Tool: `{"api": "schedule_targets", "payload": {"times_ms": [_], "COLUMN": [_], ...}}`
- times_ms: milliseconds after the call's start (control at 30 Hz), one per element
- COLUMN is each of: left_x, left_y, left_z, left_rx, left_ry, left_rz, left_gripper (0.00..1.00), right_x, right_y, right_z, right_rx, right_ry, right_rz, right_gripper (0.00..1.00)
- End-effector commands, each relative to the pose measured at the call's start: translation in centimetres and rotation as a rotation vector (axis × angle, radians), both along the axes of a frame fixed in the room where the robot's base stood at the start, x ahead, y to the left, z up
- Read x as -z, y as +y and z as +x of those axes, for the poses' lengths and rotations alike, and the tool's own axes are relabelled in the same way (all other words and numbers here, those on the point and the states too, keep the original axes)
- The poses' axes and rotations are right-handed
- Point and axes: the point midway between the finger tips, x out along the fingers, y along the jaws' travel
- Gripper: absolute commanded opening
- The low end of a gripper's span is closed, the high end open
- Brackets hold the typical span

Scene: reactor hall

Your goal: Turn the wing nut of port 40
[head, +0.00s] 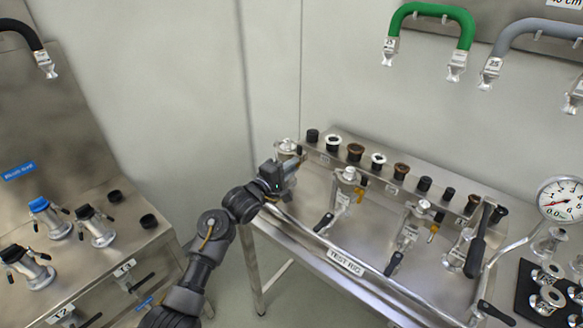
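The test rig (345,263) is a steel bench on the right with a row of ports along its raised back ledge. A metal port fitting with a clamp (287,148) stands at the left end of this row. My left gripper (292,166) is right at this fitting, just in front of it and partly covering it. Its fingertips are small and overlap the metal, so contact and finger opening are unclear. The wing nut itself cannot be made out, and the small port labels are too small to read. My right gripper is not in view.
Several black, white and brown caps (355,152) line the ledge. Valves with black handles (393,264) stand along the bench, with a pressure gauge (562,200) at right. Green (432,12) and grey hoses (535,28) hang on the wall. Another steel bench (95,262) stands left.

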Motion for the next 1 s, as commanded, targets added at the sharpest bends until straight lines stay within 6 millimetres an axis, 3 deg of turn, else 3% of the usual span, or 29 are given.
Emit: {"api": "schedule_targets", "payload": {"times_ms": [467, 1000], "left_x": [0.0, 0.3], "left_y": [0.0, 0.1], "left_z": [0.0, 0.0], "left_rx": [0.0, 0.0], "left_ry": [-0.031, -0.253], "left_rz": [0.046, 0.353], "left_gripper": [0.0, 0.0], "right_x": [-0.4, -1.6], "right_y": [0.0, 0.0], "right_z": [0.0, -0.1], "right_rx": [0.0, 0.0], "right_ry": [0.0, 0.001], "right_rz": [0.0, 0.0], "right_gripper": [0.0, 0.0]}}
